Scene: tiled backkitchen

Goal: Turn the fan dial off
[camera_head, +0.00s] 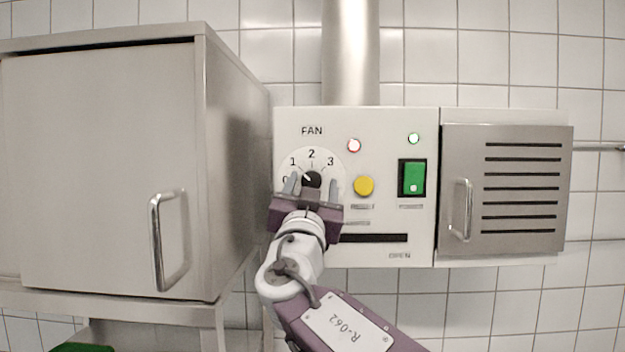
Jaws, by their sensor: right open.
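The fan dial (313,179) is a small black knob on a round white scale, under the word FAN on a white wall panel (385,125). The marks 1, 2 and 3 show; a mark at lower left is partly hidden by my gripper. The dial's white pointer line points to the upper left, towards the 1. My right gripper (311,184) is open at the dial, with one grey finger on each side of the knob. I cannot tell whether the fingers touch it. The gripper body hides the lower part of the scale. My left gripper is not in view.
A steel cabinet (100,160) with a bar handle stands close on the left. Right of the dial are a yellow button (363,186), a green switch (414,177) and two small lamps. A slotted steel door (515,200) is at the panel's right.

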